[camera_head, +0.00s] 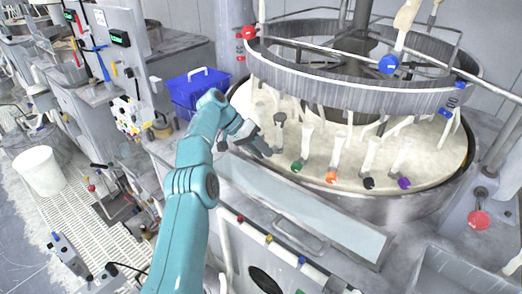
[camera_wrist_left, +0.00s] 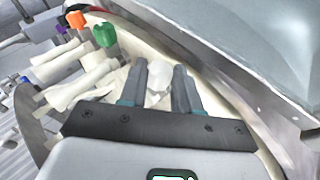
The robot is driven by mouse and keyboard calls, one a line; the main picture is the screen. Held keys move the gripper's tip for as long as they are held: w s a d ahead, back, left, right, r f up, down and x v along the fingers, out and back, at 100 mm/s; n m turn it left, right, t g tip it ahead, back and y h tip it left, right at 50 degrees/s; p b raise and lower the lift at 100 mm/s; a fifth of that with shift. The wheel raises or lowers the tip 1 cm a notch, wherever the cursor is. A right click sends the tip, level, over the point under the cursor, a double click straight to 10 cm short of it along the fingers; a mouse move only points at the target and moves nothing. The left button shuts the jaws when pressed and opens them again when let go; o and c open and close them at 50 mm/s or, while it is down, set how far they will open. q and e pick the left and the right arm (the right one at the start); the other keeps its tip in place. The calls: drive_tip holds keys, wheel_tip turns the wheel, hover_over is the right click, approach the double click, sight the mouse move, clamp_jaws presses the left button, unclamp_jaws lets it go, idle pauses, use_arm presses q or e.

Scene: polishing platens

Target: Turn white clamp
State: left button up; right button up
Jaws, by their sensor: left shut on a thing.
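My left gripper (camera_head: 264,149) reaches in from the left to the near left edge of the round cream platen (camera_head: 440,166). In the left wrist view its two dark fingers (camera_wrist_left: 160,80) stand on either side of the white clamp (camera_wrist_left: 158,76), shut on it. Only the clamp's rounded white end shows there; the rest is hidden or blends with the pale surface. In the head view the gripper covers the clamp. My right gripper is not in view.
Just right of the gripper hang arms with a green clamp (camera_head: 298,164), an orange clamp (camera_head: 332,177), a black clamp (camera_head: 369,182) and a purple clamp (camera_head: 404,183). A grey ring (camera_head: 350,92) stands above the platen. A blue box (camera_head: 196,88) is behind my arm.

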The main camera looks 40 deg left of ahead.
use_arm(q)
drive_tip(key=shift+d, duration=0.15)
drive_tip(key=o, duration=1.1)
drive_tip(key=shift+c, duration=0.2)
drive_tip(key=shift+r, duration=0.1)
